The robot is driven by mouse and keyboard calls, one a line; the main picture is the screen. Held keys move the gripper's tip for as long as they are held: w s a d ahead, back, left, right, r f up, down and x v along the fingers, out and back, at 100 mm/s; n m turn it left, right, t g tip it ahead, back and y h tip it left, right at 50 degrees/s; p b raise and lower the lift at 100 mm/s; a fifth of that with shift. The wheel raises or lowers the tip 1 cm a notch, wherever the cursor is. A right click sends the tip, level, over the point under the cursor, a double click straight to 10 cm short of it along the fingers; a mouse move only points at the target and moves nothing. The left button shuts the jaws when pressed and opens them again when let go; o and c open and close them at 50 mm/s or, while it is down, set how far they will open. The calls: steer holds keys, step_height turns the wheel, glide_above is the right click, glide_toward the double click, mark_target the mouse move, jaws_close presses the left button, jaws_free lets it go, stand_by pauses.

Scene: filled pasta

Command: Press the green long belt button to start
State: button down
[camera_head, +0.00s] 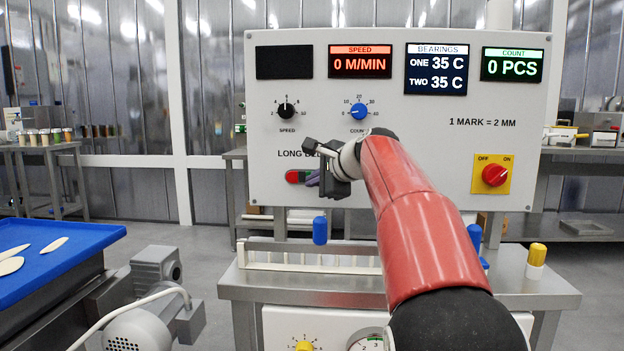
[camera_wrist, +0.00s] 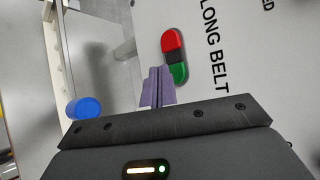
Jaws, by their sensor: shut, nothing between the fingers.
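The long belt button is a rounded strip with a red end (camera_wrist: 171,41), a black middle (camera_wrist: 175,57) and a green end (camera_wrist: 179,73). In the head view its red end (camera_head: 292,177) shows under the partly covered "LONG BELT" label, and my gripper hides much of the rest. My gripper (camera_wrist: 158,78) has its purple fingers closed together and empty. In the wrist view the fingertips are just left of the green end; I cannot tell whether they touch the panel. The gripper also shows in front of the panel in the head view (camera_head: 314,180).
The white control panel (camera_head: 400,185) reads 0 M/MIN and 0 PCS. It carries a black speed knob (camera_head: 286,111), a blue count knob (camera_head: 359,111) and a red switch (camera_head: 494,175). A blue-capped post (camera_head: 320,230) and a white toothed rail (camera_head: 300,265) stand below the gripper.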

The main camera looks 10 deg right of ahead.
steer(key=shift+w, duration=0.2)
stand_by(0.4)
steer(key=shift+w+d+p, duration=0.1)
steer(key=shift+w+p, duration=0.1)
steer(key=shift+p, duration=0.25)
steer(key=shift+w+d+p, duration=0.15)
steer(key=shift+w+p, duration=0.25)
steer(key=shift+p, duration=0.05)
stand_by(0.3)
stand_by(0.4)
steer(key=shift+s+a+b, duration=0.3)
steer(key=shift+s+b, duration=0.1)
steer(key=shift+s, duration=0.4)
steer(key=shift+s+a+b, duration=0.25)
steer(key=shift+s+b, duration=0.1)
steer(key=shift+s, duration=0.45)
steer(key=shift+s+a+b, duration=0.25)
steer(key=shift+s+b, duration=0.05)
steer(key=shift+s, duration=0.45)
steer(key=shift+s+a+b, duration=0.25)
steer(key=shift+s+b, duration=0.1)
steer(key=shift+s, duration=0.45)
